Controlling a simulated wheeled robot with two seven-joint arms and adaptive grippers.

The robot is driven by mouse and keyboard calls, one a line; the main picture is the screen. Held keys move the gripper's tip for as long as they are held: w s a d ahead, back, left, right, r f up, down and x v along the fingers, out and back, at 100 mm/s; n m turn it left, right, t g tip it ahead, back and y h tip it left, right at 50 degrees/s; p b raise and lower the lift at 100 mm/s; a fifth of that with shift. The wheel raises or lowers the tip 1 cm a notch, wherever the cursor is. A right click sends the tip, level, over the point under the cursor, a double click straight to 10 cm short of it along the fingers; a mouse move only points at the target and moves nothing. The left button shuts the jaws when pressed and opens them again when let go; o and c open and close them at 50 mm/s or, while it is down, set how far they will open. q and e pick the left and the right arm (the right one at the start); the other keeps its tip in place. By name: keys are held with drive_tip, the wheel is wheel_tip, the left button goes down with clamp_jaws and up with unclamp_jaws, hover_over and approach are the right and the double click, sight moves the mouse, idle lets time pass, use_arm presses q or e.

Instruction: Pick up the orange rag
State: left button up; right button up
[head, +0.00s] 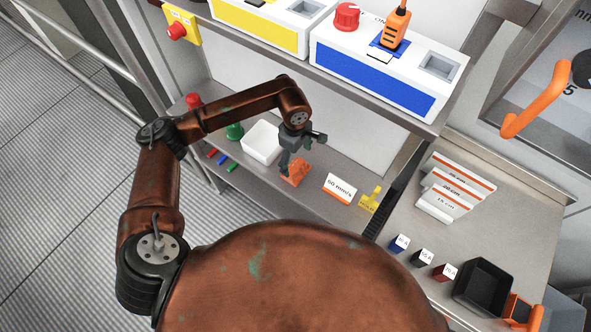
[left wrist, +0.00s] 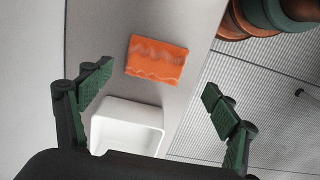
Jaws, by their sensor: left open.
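In the left wrist view the rag (left wrist: 156,60) shows whole, a folded wavy-edged piece on the shelf. My left gripper (left wrist: 160,108) is open, its two green-padded fingers wide apart, with nothing between them. The rag is ahead of the fingertips in that view, apart from them. My right gripper is not seen in either view.
A white open bin (head: 262,143) stands left of the rag; it also shows in the left wrist view (left wrist: 127,127). A "60 mm/s" sign (head: 340,188) and a yellow piece (head: 371,199) stand to the right. The upper shelf (head: 330,66) overhangs behind.

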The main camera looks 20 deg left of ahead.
sight(296, 167)
use_arm(q)
drive_tip(key=shift+w+a+f, duration=0.1)
drive_tip(key=shift+a+f, duration=0.15)
drive_tip(key=shift+a, duration=0.15)
drive_tip(key=shift+f, duration=0.9)
drive_tip(key=f, duration=0.1)
drive_tip(key=f+p, duration=0.2)
drive_tip(key=f, duration=0.1)
drive_tip(key=shift+w+d+f, duration=0.1)
drive_tip(key=shift+w+d, duration=0.1)
drive_tip(key=shift+w, duration=0.1)
drive_tip(key=shift+f, duration=0.55)
drive_tip(key=shift+c, duration=0.5)
drive_tip(key=c, duration=1.1)
